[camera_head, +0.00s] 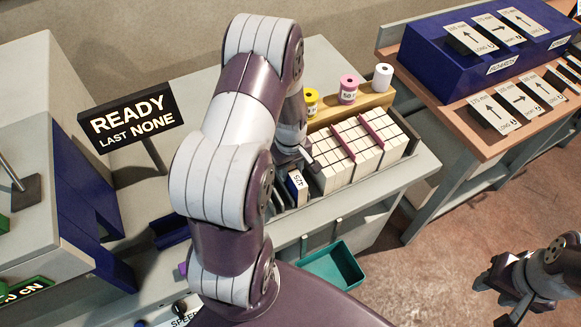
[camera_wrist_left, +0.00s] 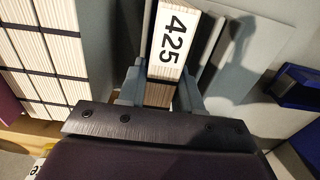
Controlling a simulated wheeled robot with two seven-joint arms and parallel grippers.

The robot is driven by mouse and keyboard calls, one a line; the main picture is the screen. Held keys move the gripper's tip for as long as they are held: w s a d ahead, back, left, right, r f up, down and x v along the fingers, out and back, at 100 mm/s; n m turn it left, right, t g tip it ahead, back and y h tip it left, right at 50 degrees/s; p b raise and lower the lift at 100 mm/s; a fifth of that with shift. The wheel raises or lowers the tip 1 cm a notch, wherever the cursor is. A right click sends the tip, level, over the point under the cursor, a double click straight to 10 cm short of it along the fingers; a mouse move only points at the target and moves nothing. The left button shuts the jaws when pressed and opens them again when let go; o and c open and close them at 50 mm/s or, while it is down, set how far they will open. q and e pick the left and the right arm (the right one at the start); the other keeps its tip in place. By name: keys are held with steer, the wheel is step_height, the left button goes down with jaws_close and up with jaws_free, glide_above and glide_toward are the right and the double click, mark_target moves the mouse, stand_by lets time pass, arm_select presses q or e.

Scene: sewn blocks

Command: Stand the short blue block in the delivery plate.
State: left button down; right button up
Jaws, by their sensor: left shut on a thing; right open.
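My left gripper (camera_head: 303,160) is shut on a narrow block (camera_head: 298,186) at the left end of the block rack. In the left wrist view the fingers of my left gripper (camera_wrist_left: 161,95) sit on both sides of the block (camera_wrist_left: 170,40), with grey upright panels close by. I cannot tell whether the block's base touches anything. My right gripper (camera_head: 497,293) is open and empty at the lower right. I cannot identify the delivery plate with certainty.
White blocks (camera_head: 340,172) stand in rows just right of the held block. Thread spools (camera_head: 348,88) stand on a wooden ledge behind. A teal bin (camera_head: 331,268) hangs at the table front. A sign (camera_head: 131,122) reads READY, LAST NONE. A small dark blue tray (camera_wrist_left: 305,87) lies right in the wrist view.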

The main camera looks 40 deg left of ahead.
arm_select(q)
steer(key=c, duration=0.8)
jaws_free()
steer(key=shift+o, duration=0.2)
steer(key=shift+r, duration=0.3)
step_height(320, 180, up, 11)
steer(key=b, duration=0.1)
steer(key=s+d+r+m+t, duration=0.1)
steer(key=s+d+m, duration=0.6)
steer(key=d+m, duration=0.5)
steer(key=shift+d+r+m, duration=0.15)
steer(key=shift+d+m, duration=0.15)
steer(key=shift+m, duration=0.1)
